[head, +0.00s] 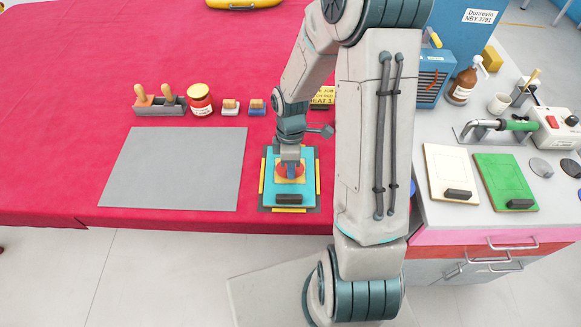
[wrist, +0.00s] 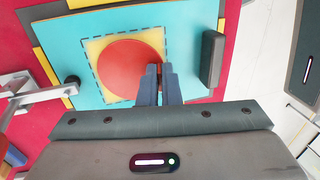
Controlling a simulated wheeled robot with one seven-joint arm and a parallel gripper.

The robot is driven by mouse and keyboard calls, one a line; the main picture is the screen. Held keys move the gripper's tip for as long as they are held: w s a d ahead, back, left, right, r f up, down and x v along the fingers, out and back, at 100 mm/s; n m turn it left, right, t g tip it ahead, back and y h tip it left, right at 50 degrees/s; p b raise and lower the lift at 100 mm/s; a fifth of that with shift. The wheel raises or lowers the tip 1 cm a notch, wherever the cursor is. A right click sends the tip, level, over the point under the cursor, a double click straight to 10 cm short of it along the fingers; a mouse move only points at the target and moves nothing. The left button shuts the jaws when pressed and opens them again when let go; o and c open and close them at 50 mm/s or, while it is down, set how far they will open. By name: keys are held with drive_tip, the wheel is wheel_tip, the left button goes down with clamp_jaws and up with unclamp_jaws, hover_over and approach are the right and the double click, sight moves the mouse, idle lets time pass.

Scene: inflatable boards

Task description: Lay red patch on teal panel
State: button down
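The teal panel (head: 308,189) lies flat near the red table's front edge; it fills much of the wrist view (wrist: 205,35). On it is a yellow square (wrist: 95,46) with a dashed outline around it. The round red patch (wrist: 127,70) is over the middle of this square, inside the dashes; it also shows in the head view (head: 290,171). My gripper (wrist: 160,72) points down at the patch's edge, its fingers close together and apparently shut on it. The fingertips hide that edge. I cannot tell whether the patch lies fully flat against the panel.
A dark block (wrist: 212,58) sits on the panel beside my fingers. A grey sheet (head: 175,168) lies to the left. White (head: 452,174) and green (head: 503,182) boards lie on the right bench.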

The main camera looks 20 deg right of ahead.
drive_tip(key=shift+f, duration=0.3)
idle(1.3)
drive_tip(key=c, duration=1.1)
unclamp_jaws()
drive_tip(key=shift+r, duration=0.1)
drive_tip(key=shift+s+p+v, duration=0.2)
drive_tip(key=shift+p+v, duration=0.6)
drive_tip(key=shift+v, duration=0.2)
drive_tip(key=shift+s+p+v, duration=0.2)
drive_tip(key=shift+p+v, duration=0.65)
drive_tip(key=shift+v, duration=0.1)
drive_tip(key=shift+s+p+v, duration=0.2)
drive_tip(key=shift+p+v, duration=0.6)
drive_tip(key=shift+v, duration=0.2)
drive_tip(key=shift+a, duration=0.15)
